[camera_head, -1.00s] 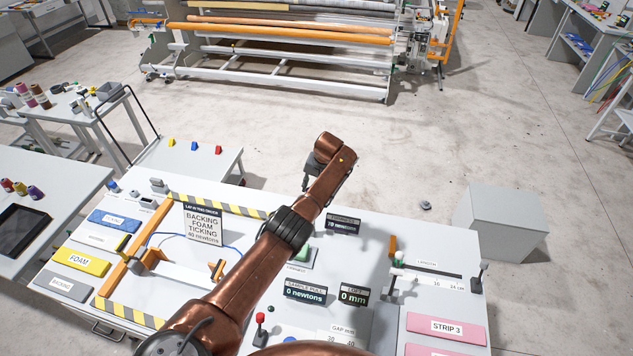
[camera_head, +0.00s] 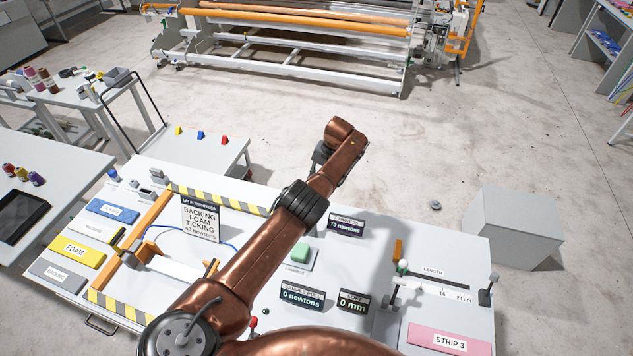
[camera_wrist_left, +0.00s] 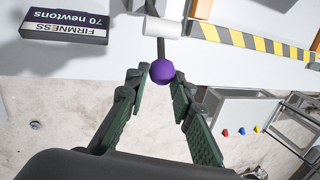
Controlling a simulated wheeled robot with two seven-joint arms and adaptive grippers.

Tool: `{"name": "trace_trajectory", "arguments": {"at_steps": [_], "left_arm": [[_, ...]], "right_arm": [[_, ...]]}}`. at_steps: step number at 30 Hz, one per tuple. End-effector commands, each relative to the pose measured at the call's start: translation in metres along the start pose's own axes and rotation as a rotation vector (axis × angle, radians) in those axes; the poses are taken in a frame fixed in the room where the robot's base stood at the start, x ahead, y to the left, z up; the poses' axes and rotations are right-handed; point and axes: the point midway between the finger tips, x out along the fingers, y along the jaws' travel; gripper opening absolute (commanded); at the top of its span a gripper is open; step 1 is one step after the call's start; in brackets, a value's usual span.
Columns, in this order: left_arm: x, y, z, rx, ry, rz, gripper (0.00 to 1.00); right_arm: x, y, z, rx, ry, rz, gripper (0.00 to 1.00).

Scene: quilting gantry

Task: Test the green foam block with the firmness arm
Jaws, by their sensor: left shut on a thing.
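The green foam block (camera_head: 300,252) sits on a small pad on the table, to the right of my left forearm in the head view. In the left wrist view, my left gripper (camera_wrist_left: 161,82) is shut on a purple ball knob (camera_wrist_left: 162,71). A dark rod and a white cylinder (camera_wrist_left: 163,27) adjoin the knob; this looks like the firmness arm's handle. The firmness display (camera_wrist_left: 65,26) reads 70 newtons and also shows in the head view (camera_head: 346,225). My left gripper shows only partly in the head view (camera_head: 320,158), beyond the table's far edge. My right gripper is not in view.
An orange frame with striped tape (camera_head: 215,199) and a sign (camera_head: 201,218) lie left of my arm. Readouts of 0 newtons (camera_head: 302,296) and 0 mm (camera_head: 353,302) stand nearer. A length gauge (camera_head: 440,283) is at right. A grey box (camera_head: 515,228) stands on the floor.

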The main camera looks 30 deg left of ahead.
Motion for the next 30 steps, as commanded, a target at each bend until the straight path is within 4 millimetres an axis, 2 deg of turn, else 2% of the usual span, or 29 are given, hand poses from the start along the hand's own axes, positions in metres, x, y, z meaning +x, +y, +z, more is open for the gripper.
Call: {"name": "trace_trajectory", "arguments": {"at_steps": [1, 4, 5, 9, 12, 23, 26, 30], "left_arm": [[-0.005, -0.001, -0.007, 0.0, 0.023, -0.002, 0.0], [-0.005, -0.001, -0.007, -0.001, 0.025, -0.001, 0.0], [-0.005, -0.001, -0.007, -0.001, 0.025, -0.001, 0.24], [-0.003, -0.002, -0.005, -0.003, 0.019, 0.0, 0.34], [-0.002, -0.002, -0.004, -0.003, 0.017, 0.001, 0.4], [-0.006, -0.001, -0.003, -0.002, 0.013, 0.003, 0.4], [-0.018, -0.001, -0.003, -0.002, 0.016, 0.003, 0.4], [-0.047, -0.001, -0.003, -0.003, 0.018, 0.002, 0.4]], "right_arm": [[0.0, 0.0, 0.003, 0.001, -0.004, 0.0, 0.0], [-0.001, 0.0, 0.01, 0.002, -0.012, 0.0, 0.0], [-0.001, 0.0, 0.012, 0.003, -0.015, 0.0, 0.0], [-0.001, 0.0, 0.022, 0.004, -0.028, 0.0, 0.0], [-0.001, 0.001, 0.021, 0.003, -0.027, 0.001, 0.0], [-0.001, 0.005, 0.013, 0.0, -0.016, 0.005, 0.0], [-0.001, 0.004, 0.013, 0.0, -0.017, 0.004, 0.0], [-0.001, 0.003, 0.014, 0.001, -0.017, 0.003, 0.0]]}}
